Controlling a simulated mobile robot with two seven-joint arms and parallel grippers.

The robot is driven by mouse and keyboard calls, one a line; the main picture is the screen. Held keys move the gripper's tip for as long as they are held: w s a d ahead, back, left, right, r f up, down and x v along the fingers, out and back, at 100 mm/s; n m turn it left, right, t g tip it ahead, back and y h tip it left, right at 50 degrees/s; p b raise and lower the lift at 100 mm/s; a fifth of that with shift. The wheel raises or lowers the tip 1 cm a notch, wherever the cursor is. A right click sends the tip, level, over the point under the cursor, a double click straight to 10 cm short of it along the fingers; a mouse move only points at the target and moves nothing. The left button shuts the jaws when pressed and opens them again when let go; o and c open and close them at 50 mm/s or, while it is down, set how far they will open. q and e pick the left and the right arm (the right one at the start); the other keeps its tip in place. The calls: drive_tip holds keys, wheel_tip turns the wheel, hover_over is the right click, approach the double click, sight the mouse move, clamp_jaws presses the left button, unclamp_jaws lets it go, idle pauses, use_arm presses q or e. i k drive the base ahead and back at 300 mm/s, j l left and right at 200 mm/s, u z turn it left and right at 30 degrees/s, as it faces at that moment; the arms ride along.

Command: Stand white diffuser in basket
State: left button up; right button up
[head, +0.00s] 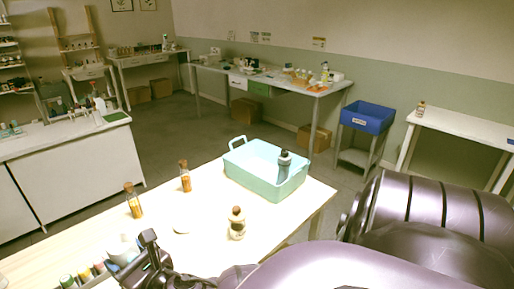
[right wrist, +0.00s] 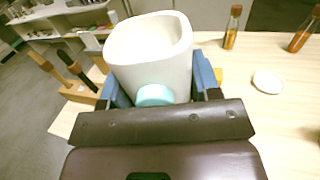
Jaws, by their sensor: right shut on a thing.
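The white diffuser (right wrist: 150,62), a rounded white body with a hollow-looking end and a pale turquoise round part, is between the blue fingers of my right gripper (right wrist: 160,84). The gripper is shut on it. In the head view the diffuser (head: 122,247) shows at the near left of the table, partly hidden by my dark gripper (head: 138,258). The turquoise basket (head: 240,179) stands at the table's far right, well apart from the gripper. A dark bottle with a grey body (head: 284,166) stands upright in the basket's right part. My left gripper is not in view.
Two amber bottles with corks (head: 185,177) (head: 133,201) stand upright on the table (head: 205,210). A cream bottle with a brown top (head: 237,224) stands near the middle, beside a small white dish (head: 181,229). Several small bottles (head: 85,276) stand near the front left edge.

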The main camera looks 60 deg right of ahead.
sight(249, 169)
drive_tip(key=l+u, duration=0.3)
drive_tip(key=k+l+u, duration=0.25)
drive_tip(key=l+u, duration=0.3)
drive_tip(key=k+l+u, duration=0.15)
drive_tip(key=l+u, duration=0.25)
drive_tip(key=k+l+u, duration=0.2)
drive_tip(key=u, duration=0.15)
drive_tip(key=k+l+u, duration=0.2)
drive_tip(key=u, duration=0.2)
drive_tip(key=k+l+u, duration=0.15)
drive_tip(key=k+u, duration=0.25)
drive_tip(key=k+l+u, duration=0.1)
drive_tip(key=k+u, duration=0.2)
drive_tip(key=k, duration=1)
drive_tip(key=k+l, duration=0.1)
drive_tip(key=k, duration=0.65)
drive_tip(key=k+l+z, duration=0.3)
drive_tip(key=k+l, duration=0.15)
drive_tip(key=k, duration=0.15)
